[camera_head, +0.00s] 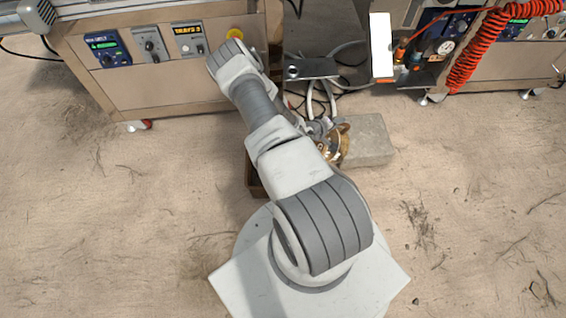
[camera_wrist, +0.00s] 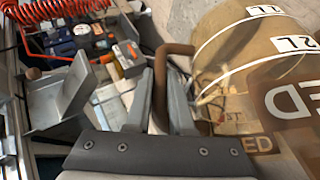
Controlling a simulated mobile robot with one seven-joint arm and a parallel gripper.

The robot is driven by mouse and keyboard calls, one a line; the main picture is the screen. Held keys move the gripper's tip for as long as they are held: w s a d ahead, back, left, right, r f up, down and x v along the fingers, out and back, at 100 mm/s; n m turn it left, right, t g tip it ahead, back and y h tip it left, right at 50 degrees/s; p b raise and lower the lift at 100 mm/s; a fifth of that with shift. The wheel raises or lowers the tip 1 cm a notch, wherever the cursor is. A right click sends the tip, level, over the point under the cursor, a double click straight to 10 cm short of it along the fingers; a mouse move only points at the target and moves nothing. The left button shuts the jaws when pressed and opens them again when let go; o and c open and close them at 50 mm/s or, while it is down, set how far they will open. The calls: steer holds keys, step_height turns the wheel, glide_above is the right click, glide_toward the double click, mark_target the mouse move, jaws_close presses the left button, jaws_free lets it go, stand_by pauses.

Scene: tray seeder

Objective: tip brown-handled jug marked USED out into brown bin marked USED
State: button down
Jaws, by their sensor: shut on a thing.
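The jug (camera_wrist: 240,55) fills the right of the wrist view. It looks see-through and tan, with white 2L marks and a brown label ending in ED. Its brown handle (camera_wrist: 160,85) stands between the fingers of my gripper (camera_wrist: 160,105), which is shut on it. In the head view the jug (camera_head: 342,146) shows just right of my forearm, over the near end of a grey block; its exact tilt is hard to tell. The brown bin (camera_head: 252,178) stands on the floor left of the jug, mostly hidden under my arm. Its marking and inside are not visible.
The grey block (camera_head: 372,138) lies on the sandy floor right of the jug. The seeder bench (camera_head: 180,85) with its panels runs along the back. A red coiled hose (camera_head: 478,52) hangs at the back right. Open sandy floor lies to both sides.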

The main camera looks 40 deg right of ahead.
steer(key=shift+s+d+r+m+t+y+p, duration=0.15)
steer(key=shift+s+d+r+y+p, duration=0.1)
steer(key=shift+d+y+p, duration=0.4)
steer(key=shift+s+d+r+m+t+y+p, duration=0.2)
steer(key=shift+d+p, duration=0.25)
steer(key=shift+p, duration=0.45)
steer(key=shift+s+d+f+m+t+y, duration=0.15)
steer(key=shift+s+d+f+y, duration=0.1)
steer(key=shift+d+f+y, duration=0.35)
steer(key=shift+s+d+f+m+t+y, duration=0.1)
steer(key=shift+s+d+f+y, duration=0.1)
steer(key=shift+d+f+y, duration=0.35)
steer(key=s+d+f+m+t+y+b, duration=0.1)
steer(key=s+d+f+t+y+b, duration=0.1)
steer(key=d+f+y+b, duration=0.3)
step_height(320, 180, down, 4)
steer(key=shift+s+d+f+m+y+b, duration=0.15)
steer(key=shift+d+m+y+b, duration=0.15)
steer(key=shift+y+b, duration=0.2)
